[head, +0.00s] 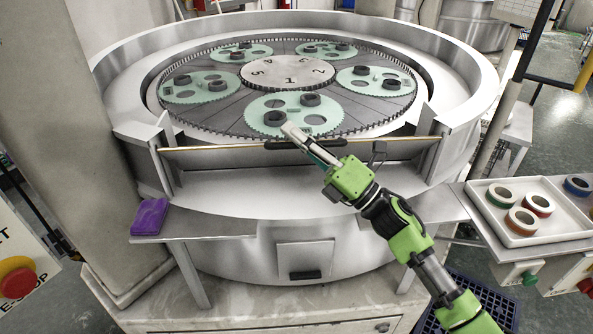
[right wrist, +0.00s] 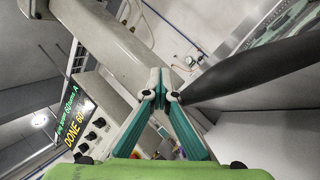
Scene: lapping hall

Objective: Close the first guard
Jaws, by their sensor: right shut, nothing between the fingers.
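The guard (head: 220,157) is a wide, low metal panel with a thin gold-coloured edge, across the front opening of the round lapping machine. A dark handle (head: 290,146) runs along its middle. The panel looks tilted; its exact angle is hard to tell. My right gripper (head: 290,129) is shut and empty, its tips over the handle area near the front green carrier. I cannot tell whether it touches the guard. In the right wrist view the fingertips (right wrist: 160,92) are together, with a dark bar (right wrist: 255,77) close to their right. My left gripper is out of view.
Several green carriers (head: 203,86) with dark rings lie on the machine's plate, around a numbered hub (head: 289,73). A purple cloth (head: 149,216) lies on the left ledge. A white tray (head: 514,237) of tape-like rings stands right. A lit display (right wrist: 75,130) shows in the wrist view.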

